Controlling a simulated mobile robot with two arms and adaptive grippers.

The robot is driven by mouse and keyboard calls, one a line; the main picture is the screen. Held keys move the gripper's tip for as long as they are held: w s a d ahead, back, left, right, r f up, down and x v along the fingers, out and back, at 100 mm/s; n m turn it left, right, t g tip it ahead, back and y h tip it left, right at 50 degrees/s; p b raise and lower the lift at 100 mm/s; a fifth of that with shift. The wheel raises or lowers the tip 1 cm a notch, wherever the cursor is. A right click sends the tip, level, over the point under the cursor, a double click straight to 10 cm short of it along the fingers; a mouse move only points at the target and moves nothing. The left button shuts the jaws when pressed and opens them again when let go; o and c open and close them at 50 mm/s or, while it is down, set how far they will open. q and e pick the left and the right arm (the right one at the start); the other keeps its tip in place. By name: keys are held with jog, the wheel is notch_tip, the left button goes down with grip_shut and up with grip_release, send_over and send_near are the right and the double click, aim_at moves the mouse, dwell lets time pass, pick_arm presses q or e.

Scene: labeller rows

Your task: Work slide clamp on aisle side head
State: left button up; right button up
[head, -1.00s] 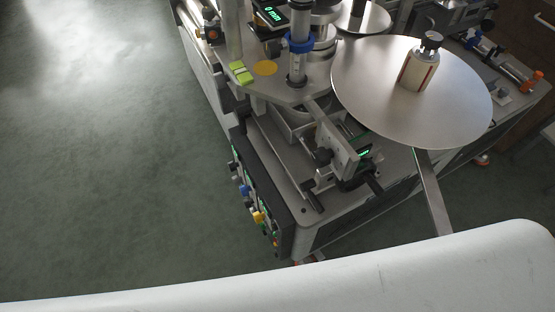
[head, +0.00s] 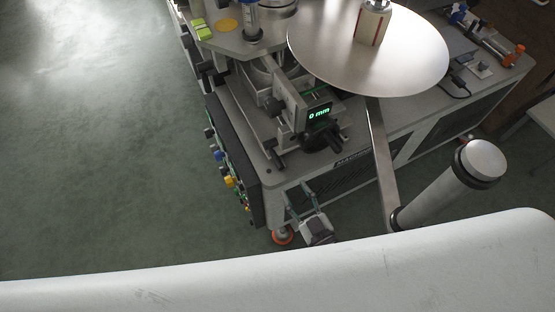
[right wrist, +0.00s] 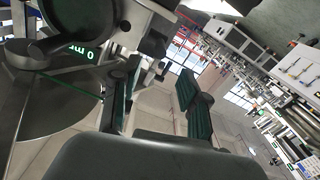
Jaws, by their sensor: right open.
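The near labeller head has a slide block with a green "0 mm" readout (head: 319,113). A dark clamp handle (head: 322,139) sits just below the readout. In the right wrist view the readout (right wrist: 80,55) appears upside down at upper left, beside a large dark round part (right wrist: 85,18). My right gripper (head: 299,192) is low in front of the machine's front edge, below and apart from the clamp handle. It is open and empty; a dark ridged finger pad (right wrist: 194,105) shows in the right wrist view. My left gripper is not in view.
A large round metal disc (head: 370,55) overhangs the machine top to the right of the head. A control panel with coloured buttons (head: 230,165) is on the machine's left end. An orange-ringed foot (head: 283,237) stands below. Green floor (head: 90,150) is clear at left.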

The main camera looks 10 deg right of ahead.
aim_at(271, 149)
jog(key=x, duration=1.1)
jog(key=shift+w+f, duration=0.1)
grip_shut()
